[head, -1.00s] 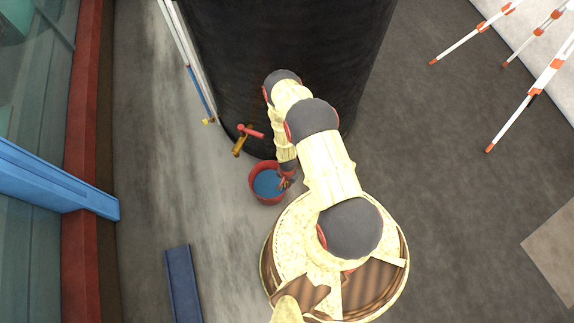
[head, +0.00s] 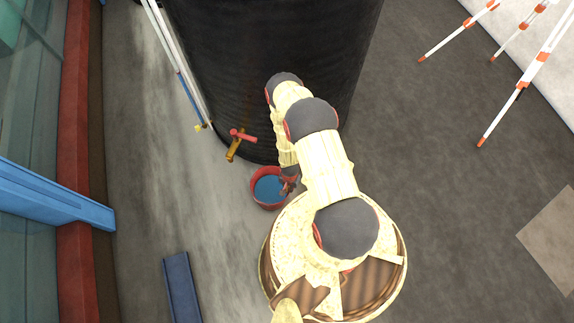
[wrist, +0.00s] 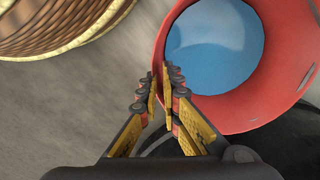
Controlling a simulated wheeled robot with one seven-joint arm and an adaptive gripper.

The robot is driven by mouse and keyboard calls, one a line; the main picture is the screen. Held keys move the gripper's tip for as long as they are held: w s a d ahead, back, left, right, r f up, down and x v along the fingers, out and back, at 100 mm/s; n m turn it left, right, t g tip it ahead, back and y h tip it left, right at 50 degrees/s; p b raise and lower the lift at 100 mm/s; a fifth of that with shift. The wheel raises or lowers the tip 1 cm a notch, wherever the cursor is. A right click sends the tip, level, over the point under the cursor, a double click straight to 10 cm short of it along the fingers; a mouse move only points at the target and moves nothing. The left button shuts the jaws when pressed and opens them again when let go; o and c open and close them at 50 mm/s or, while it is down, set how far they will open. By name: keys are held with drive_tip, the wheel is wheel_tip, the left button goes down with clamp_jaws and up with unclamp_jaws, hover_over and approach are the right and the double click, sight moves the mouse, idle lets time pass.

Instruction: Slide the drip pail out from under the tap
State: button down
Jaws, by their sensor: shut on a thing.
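The drip pail (head: 268,207) is red, upright on the floor, and holds blue water. It stands below and to the right of the tap (head: 234,149), which is brass-coloured with a red handle, on the dark tank. My gripper (head: 288,184) is at the pail's right side, partly hidden by my arm. In the wrist view my gripper (wrist: 166,92) is shut on the wall of the pail (wrist: 284,62), one finger inside the rim and one outside. The far part of the pail is cut off by the wrist view's edge.
The large black ribbed tank (head: 270,70) stands behind the pail. A blue beam (head: 182,287) lies on the floor at the lower left. Red-and-white poles (head: 515,90) stand at the upper right.

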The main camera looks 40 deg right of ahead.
drive_tip(key=s+d, duration=0.6)
drive_tip(key=s, duration=0.4)
drive_tip(key=shift+d, duration=0.2)
idle(2.0)
drive_tip(key=shift+s, duration=0.25)
drive_tip(key=c, duration=2.3)
unclamp_jaws()
drive_tip(key=o, duration=0.4)
drive_tip(key=shift+w+d, duration=0.1)
drive_tip(key=shift+w, duration=0.15)
wheel_tip(320, 180, up, 12)
